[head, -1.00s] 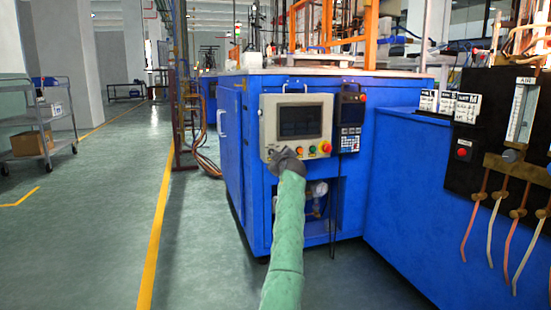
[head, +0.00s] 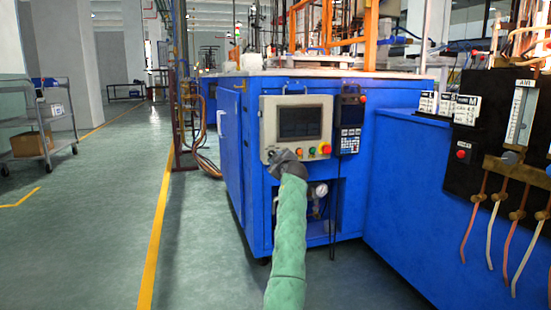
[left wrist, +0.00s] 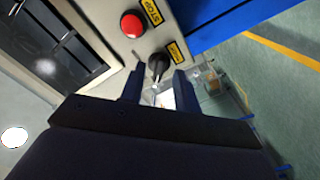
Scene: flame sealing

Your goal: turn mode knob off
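The control panel (head: 270,112) is a beige box with a dark screen on the front of a blue machine. In the left wrist view the black mode knob (left wrist: 158,67) sits near the panel's edge, beside a yellow MODE label (left wrist: 174,52). My left gripper (left wrist: 159,76) is open, with one finger on each side of the knob's near end; whether they touch it I cannot tell. In the head view my left gripper (head: 283,156) is at the panel's lower left and hides the knob. My right gripper is not in view.
A red stop button (left wrist: 132,24) lies close to the knob. Several coloured buttons and a red one (head: 325,148) run along the panel's bottom. A dark keypad unit (head: 350,122) hangs to the right. An opening with a gauge (head: 320,190) is below.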

